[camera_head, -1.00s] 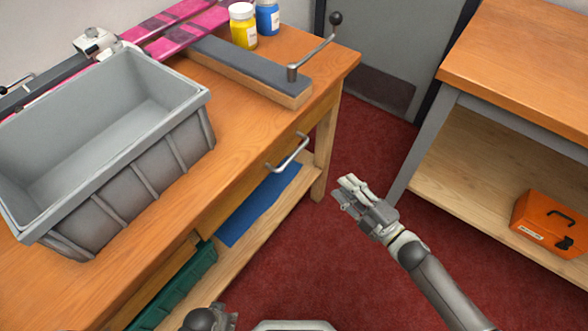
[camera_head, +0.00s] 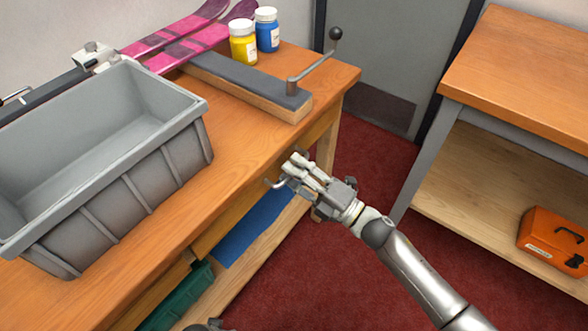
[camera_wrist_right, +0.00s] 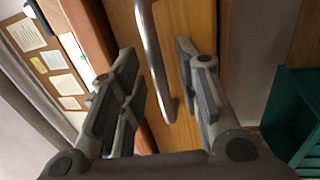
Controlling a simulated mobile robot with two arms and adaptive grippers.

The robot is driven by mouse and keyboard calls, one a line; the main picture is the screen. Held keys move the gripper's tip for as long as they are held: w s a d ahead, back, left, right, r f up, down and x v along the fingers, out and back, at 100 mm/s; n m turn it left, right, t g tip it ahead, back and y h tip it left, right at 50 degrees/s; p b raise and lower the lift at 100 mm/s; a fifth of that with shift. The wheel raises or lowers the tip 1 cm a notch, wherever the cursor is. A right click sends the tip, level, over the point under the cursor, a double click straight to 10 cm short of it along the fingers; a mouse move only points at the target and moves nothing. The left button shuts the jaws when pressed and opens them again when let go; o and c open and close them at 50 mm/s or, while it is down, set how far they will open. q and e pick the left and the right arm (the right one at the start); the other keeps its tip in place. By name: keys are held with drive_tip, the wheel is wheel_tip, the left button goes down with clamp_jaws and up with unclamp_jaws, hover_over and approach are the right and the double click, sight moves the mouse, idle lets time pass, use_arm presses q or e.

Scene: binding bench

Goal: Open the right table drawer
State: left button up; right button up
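The right table drawer is in the wooden bench, and its front (camera_wrist_right: 192,40) shows in the right wrist view; it looks closed. Its curved metal handle (camera_wrist_right: 150,50) lies between the two spread fingers of my right gripper (camera_wrist_right: 155,95) in that view. In the head view the right gripper (camera_head: 297,172) is at the drawer, covering most of the handle, whose left end (camera_head: 274,184) still shows. The right gripper is open around the handle, not closed on it. My left gripper is not clearly in view; only a small dark part of that arm shows at the bottom edge.
A grey bin (camera_head: 120,190) stands on the bench top (camera_head: 230,140), near a clamp bar with a lever (camera_head: 315,62) and two jars. Below are a blue sheet (camera_head: 250,232) and a green crate (camera_head: 180,300). Red floor is free between the benches.

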drive_tip(key=shift+w+a, duration=0.2)
drive_tip(key=shift+a, duration=0.05)
clamp_jaws()
idle(0.3)
